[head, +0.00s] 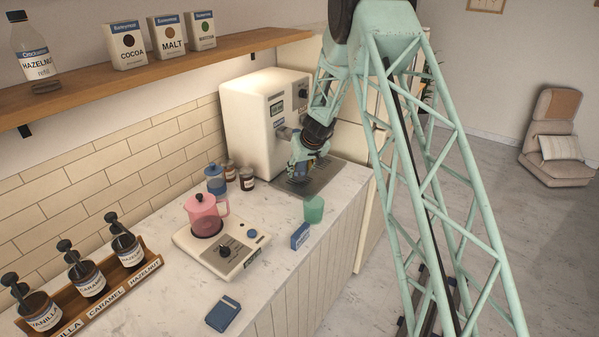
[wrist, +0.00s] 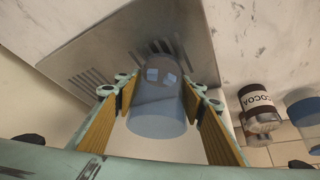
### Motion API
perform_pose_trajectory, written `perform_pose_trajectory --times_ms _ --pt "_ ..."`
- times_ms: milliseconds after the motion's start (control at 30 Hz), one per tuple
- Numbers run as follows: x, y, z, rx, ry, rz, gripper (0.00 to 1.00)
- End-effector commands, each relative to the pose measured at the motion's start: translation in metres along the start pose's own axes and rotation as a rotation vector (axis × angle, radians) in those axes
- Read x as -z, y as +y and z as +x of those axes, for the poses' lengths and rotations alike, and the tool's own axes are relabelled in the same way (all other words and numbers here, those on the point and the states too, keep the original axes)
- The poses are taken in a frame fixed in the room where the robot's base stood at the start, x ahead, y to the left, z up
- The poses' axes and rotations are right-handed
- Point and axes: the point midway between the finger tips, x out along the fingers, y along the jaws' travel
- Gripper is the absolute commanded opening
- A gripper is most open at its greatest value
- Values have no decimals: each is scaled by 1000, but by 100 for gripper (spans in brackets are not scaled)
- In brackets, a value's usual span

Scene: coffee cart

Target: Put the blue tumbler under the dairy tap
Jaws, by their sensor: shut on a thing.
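My gripper (head: 303,166) is in front of the white dispenser (head: 250,115), over the metal drip tray (head: 338,178). In the wrist view my gripper (wrist: 158,92) is shut on the see-through blue tumbler (wrist: 158,118), with one finger on each side of it. The tumbler is over or on the tray (wrist: 58,58) near its slots; I cannot tell whether its base touches. In the head view my gripper mostly hides the tumbler. A grey tap (head: 283,132) shows on the dispenser's front beside my gripper. The small labels there cannot be read.
The cocoa jar (wrist: 258,108) is right in the wrist view.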

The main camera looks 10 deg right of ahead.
Motion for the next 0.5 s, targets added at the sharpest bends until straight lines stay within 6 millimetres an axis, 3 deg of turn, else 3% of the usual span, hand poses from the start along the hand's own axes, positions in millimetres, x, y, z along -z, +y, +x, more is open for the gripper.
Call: perform_pose_trajectory --times_ms 200,233,367,500 --pt "-5 -1 4 2 -6 0 22" --pt "-6 -1 5 2 -7 0 38" --pt "-7 -1 5 2 -8 0 49" --pt "-8 -1 6 3 -9 0 51"
